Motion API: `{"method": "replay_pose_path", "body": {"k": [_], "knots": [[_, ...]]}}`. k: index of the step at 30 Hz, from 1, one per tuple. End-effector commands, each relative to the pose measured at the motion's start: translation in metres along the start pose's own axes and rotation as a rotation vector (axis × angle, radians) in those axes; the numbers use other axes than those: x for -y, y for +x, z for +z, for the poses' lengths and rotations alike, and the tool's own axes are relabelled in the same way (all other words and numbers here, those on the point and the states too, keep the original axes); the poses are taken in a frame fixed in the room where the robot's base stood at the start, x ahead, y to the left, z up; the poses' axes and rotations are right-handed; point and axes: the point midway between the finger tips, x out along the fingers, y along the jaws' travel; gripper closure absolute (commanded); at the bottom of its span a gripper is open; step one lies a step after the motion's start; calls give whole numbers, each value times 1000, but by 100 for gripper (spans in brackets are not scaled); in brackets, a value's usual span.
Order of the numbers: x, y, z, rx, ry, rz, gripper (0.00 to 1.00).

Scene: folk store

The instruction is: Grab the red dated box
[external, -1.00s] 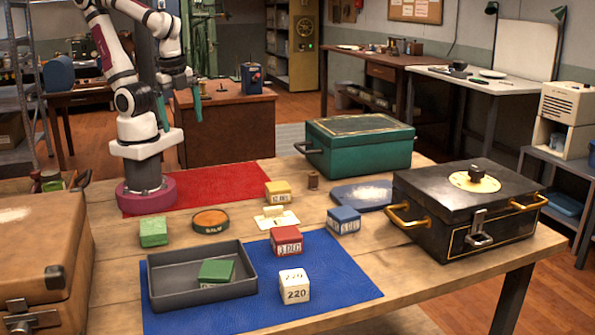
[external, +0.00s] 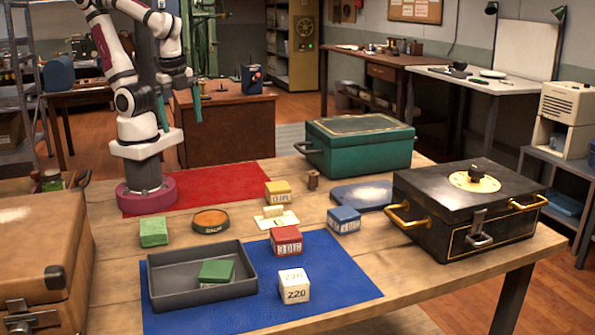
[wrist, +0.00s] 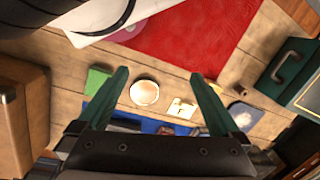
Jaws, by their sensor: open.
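The red dated box (external: 286,241) is a small cube with a pale label and dark markings on its front. It sits upright at the back edge of the blue mat (external: 345,290), to the right of the grey tray (external: 245,287). My gripper (external: 180,110) is open and empty, high above the table near my base and well apart from the box. In the wrist view my gripper (wrist: 158,75) shows two green fingers spread wide. There the gripper body hides much of the blue mat, and I cannot clearly make out the red box.
A green box (external: 216,271) lies in the tray. A white box (external: 293,286) stands in front of the red one. Yellow (external: 278,192), blue (external: 343,220) and green (external: 153,231) boxes and a round tin (external: 211,221) stand nearby. A black strongbox (external: 440,210) is at right.

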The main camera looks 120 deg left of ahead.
Motion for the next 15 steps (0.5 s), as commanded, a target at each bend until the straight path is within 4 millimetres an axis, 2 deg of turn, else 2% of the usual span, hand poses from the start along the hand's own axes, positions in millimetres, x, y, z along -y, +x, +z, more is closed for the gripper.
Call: {"method": "replay_pose_path", "body": {"k": [2,4,5,6,8,9,11,12,15], "knots": [[-10,5,-7,30,-97,100,0],[-28,12,-27,81,-306,299,0],[-35,15,-40,109,-432,408,0],[-41,19,-63,148,-621,564,0],[-38,27,-102,208,-924,798,0],[-28,34,-128,246,-1130,947,0],[-2,50,-163,299,-1425,1154,0],[19,64,-181,331,-1608,1278,0],[70,104,-205,391,-1975,1522,0]]}}
